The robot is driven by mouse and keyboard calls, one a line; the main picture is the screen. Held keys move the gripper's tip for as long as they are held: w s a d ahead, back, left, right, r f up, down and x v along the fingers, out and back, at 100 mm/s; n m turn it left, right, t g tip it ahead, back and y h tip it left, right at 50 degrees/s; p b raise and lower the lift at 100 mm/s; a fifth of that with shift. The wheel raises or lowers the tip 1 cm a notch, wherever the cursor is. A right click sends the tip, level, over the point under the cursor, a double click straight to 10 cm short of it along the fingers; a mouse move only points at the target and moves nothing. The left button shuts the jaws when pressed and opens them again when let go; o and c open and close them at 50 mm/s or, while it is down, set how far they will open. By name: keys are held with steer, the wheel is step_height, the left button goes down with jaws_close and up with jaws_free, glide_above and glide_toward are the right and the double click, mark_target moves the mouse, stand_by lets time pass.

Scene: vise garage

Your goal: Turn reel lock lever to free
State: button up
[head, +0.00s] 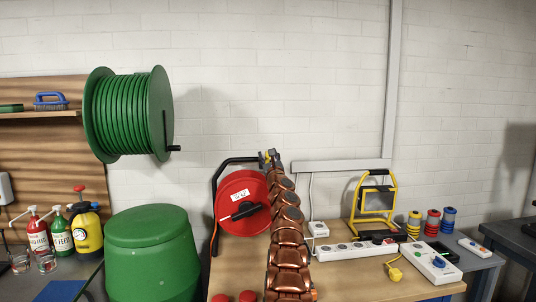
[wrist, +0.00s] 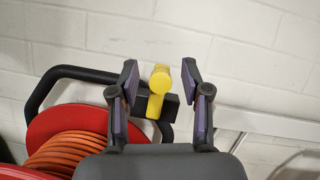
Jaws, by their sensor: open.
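The red cable reel (head: 243,203) stands on the workbench on a black tubular frame (head: 214,185). In the wrist view, the reel's red flange (wrist: 75,125) and orange cable (wrist: 70,155) are at lower left. The yellow lock lever (wrist: 161,88) rises from a black block on the frame's top, round end up. My gripper (wrist: 159,72) is open, with one finger on each side of the lever in that view. Gaps show on both sides, and I see no contact. In the head view, my gripper (head: 271,158) is at the frame's top right corner, and my arm hides the reel's right edge.
A power strip (head: 345,250), a yellow work light (head: 375,205) and a yellow plug (head: 394,271) are on the bench to the right. A green barrel (head: 148,255) stands left of the reel. A green hose reel (head: 130,113) hangs on the wall. The white wall is close behind.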

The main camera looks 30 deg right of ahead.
steer(key=shift+w+d, duration=0.1)
steer(key=shift+c, duration=0.3)
jaws_close()
